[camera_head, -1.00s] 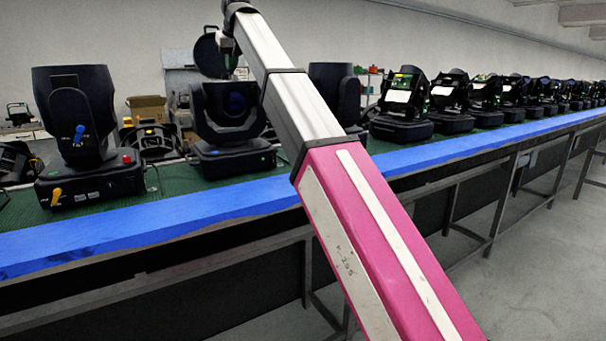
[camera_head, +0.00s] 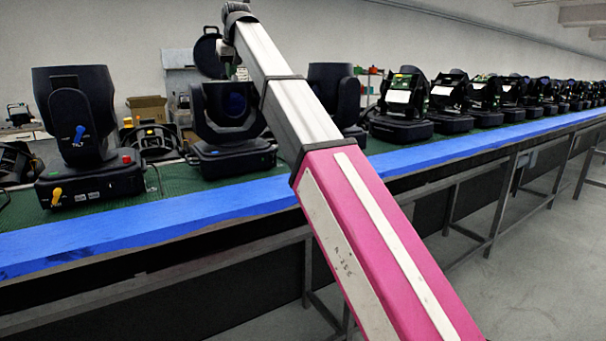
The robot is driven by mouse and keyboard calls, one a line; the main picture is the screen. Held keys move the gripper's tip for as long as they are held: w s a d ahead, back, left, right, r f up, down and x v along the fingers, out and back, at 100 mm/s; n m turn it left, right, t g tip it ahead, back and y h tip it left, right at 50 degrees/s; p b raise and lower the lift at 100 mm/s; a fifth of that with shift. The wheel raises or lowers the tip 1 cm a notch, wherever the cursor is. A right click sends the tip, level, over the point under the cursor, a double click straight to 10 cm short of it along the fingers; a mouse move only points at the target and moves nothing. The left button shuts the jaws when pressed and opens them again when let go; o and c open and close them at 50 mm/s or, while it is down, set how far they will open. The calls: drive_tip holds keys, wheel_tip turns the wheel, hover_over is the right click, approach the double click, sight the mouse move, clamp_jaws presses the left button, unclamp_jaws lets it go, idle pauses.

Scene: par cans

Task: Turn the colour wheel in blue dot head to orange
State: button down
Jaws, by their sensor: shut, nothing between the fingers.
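A third head (camera_head: 338,90) is partly hidden behind my arm. My gripper (camera_head: 236,72) is small in view, shut and empty, pointing down above the middle head. Whether it touches it is unclear.
A blue strip (camera_head: 130,228) edges the green-topped bench. A row of similar heads (camera_head: 400,105) runs away to the right. A round black lid-like thing (camera_head: 209,53) stands behind the gripper. A cardboard box (camera_head: 147,107) is at the back.

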drive_tip(key=shift+s+a+f, duration=0.1)
drive_tip(key=shift+s+f, duration=0.15)
drive_tip(key=shift+f, duration=0.1)
drive_tip(key=shift+s+a, duration=0.35)
drive_tip(key=shift+a, duration=0.1)
drive_tip(key=shift+s+a, duration=0.1)
drive_tip(key=shift+a, duration=0.3)
drive_tip(key=shift+a+r, duration=0.15)
drive_tip(key=shift+s, duration=0.2)
idle(0.4)
drive_tip(key=shift+d+r, duration=0.2)
drive_tip(key=shift+r, duration=2.9)
